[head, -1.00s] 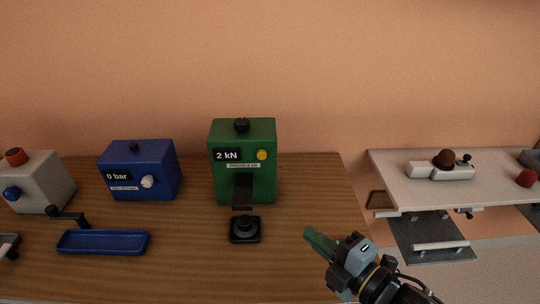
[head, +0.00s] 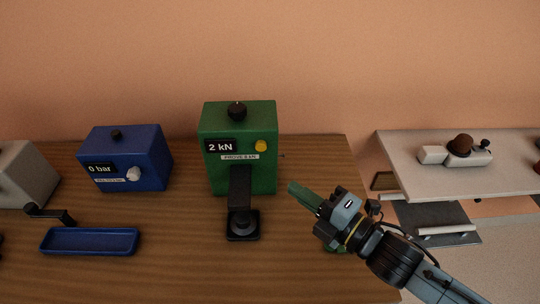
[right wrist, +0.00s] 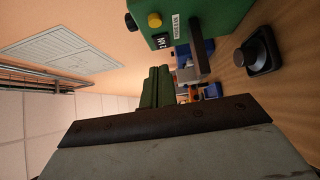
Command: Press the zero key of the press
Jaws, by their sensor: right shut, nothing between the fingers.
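The green press (head: 238,150) stands on the wooden bench, with a "2 kN" display (head: 220,146). A round yellow key (head: 261,146) sits right of the display; its marking cannot be read. A black knob (head: 237,111) is on top. A black ram hangs at the front above a black base (head: 242,225). My right gripper (head: 294,189), with green fingers, is shut and empty. It is in front and right of the press, below the yellow key and apart from it. The right wrist view shows its fingers (right wrist: 157,88) and the yellow key (right wrist: 154,20). My left gripper is out of view.
A blue box (head: 126,158) reading "0 bar", a blue tray (head: 90,241) and a crank handle (head: 50,215) are to the left. A white side table (head: 460,180) with a device (head: 458,152) is at right.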

